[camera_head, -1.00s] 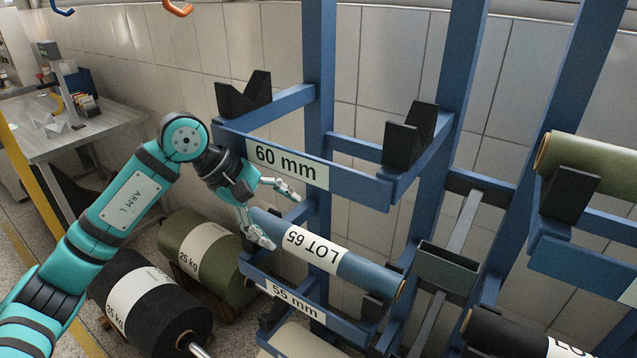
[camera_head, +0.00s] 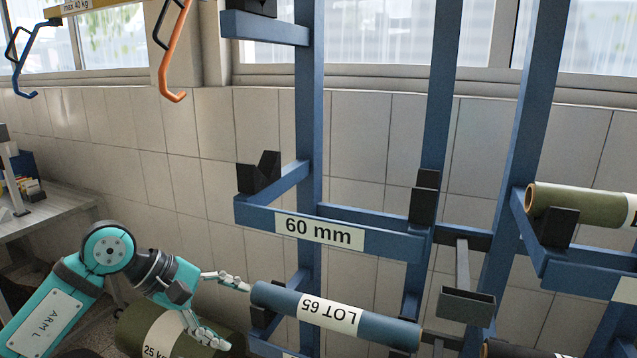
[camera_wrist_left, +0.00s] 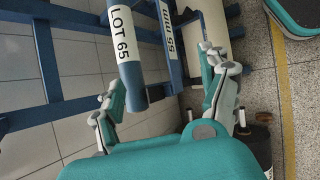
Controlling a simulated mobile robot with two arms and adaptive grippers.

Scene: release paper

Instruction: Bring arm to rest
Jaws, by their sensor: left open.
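My left arm (camera_head: 50,312) comes in from the lower left. Its gripper (camera_head: 238,317) is open and empty, with its fingers pointing right at the left end of the blue LOT 65 roll (camera_head: 385,328). The upper fingertip is close to that end in the head view; contact cannot be told. In the left wrist view the open fingers (camera_wrist_left: 160,70) show on either side of the blue roll's end (camera_wrist_left: 130,82). The roll lies across the rack below the 60 mm level. My right gripper is not in view.
The blue rack's empty 60 mm level (camera_head: 255,215) is above the roll. An olive 25 kg roll (camera_head: 140,320) is below my left gripper. Another olive roll (camera_head: 580,203) rests at right. An orange hook (camera_head: 172,70) hangs upper left. A table (camera_head: 50,213) stands far left.

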